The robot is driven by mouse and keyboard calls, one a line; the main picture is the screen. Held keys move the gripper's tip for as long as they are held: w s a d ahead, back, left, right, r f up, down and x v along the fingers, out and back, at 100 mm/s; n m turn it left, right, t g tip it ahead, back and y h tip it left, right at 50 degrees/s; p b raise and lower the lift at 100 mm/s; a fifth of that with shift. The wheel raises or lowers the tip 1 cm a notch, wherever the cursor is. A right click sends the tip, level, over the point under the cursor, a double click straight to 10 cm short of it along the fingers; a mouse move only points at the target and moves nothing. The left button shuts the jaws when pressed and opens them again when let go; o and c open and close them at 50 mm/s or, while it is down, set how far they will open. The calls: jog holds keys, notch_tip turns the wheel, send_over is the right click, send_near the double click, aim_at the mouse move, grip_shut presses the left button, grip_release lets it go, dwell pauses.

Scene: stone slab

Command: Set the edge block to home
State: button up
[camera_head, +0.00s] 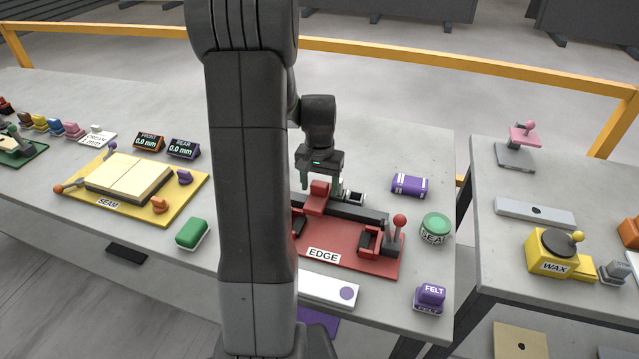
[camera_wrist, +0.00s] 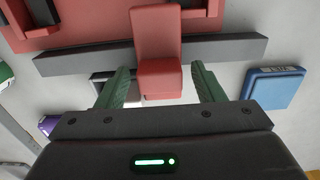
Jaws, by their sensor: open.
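The edge block is a red block (camera_head: 318,195) on a dark grey rail (camera_head: 360,212) at the back of the red board labelled EDGE (camera_head: 345,256). In the wrist view the red block (camera_wrist: 159,65) stands across the rail (camera_wrist: 85,60), near its middle. My gripper (camera_head: 322,182) is above and behind the rail, at the block. In the wrist view its green fingers (camera_wrist: 158,90) are spread, one on each side of the block's near end, with gaps on both sides. Part of the EDGE board is hidden behind my arm.
A red-knobbed lever (camera_head: 399,228) rises at the board's right. A purple roll (camera_head: 409,186), a green round tin (camera_head: 435,229) and a purple FELT block (camera_head: 430,297) stand to the right. A white bar (camera_head: 328,289) lies in front. The yellow SEAM board (camera_head: 190,199) is left.

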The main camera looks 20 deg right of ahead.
grip_shut()
jog(key=w+a, duration=0.4)
jog(key=a, duration=0.1)
jog(key=w+a, duration=0.1)
jog(key=a, duration=0.1)
jog(key=shift+w+a, duration=0.35)
jog(key=shift+w, duration=0.05)
grip_release()
jog(key=shift+r, duration=0.1)
notch_tip(320, 180, up, 14)
jog(key=shift+b, duration=0.45)
